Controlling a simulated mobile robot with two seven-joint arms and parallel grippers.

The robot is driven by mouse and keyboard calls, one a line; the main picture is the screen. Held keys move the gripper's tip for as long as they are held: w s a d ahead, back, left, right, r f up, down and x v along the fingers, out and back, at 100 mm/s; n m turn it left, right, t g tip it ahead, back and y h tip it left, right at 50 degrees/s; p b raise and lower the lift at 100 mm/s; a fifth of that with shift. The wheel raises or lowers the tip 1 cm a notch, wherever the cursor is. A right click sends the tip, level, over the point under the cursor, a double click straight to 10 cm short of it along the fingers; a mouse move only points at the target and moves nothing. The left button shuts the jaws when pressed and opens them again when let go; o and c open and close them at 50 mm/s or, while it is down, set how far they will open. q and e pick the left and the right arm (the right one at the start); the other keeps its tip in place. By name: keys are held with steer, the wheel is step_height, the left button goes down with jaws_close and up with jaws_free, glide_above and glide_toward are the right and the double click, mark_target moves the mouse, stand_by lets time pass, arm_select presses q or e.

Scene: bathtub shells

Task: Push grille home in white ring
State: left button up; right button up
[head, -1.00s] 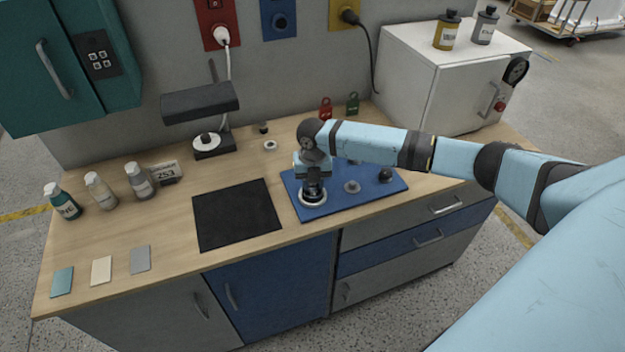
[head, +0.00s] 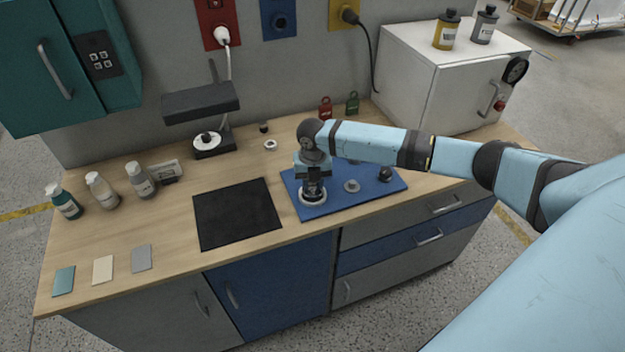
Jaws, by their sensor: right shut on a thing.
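My right gripper (head: 314,196) points down over the left part of the blue mat (head: 330,209). It is shut on a small dark thing, most likely the grille, which the fingers largely hide. A white ring (head: 312,204) lies around and just under the fingertips on the mat; its pale rim shows at the front. I cannot tell how deep the grille sits in the ring. My left gripper is out of view.
On the mat, right of the gripper, are a grey disc (head: 352,186) and a dark knob (head: 385,174). A black pad (head: 237,214) lies to the left. Several bottles stand at the far left. A white cabinet (head: 428,85) stands at the back right.

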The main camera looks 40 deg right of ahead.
stand_by(0.4)
steer(key=shift+p, duration=0.35)
steer(key=shift+f+b, duration=0.4)
steer(key=shift+f, duration=0.55)
steer(key=o, duration=1)
step_height(320, 180, up, 14)
steer(key=shift+b, duration=0.85)
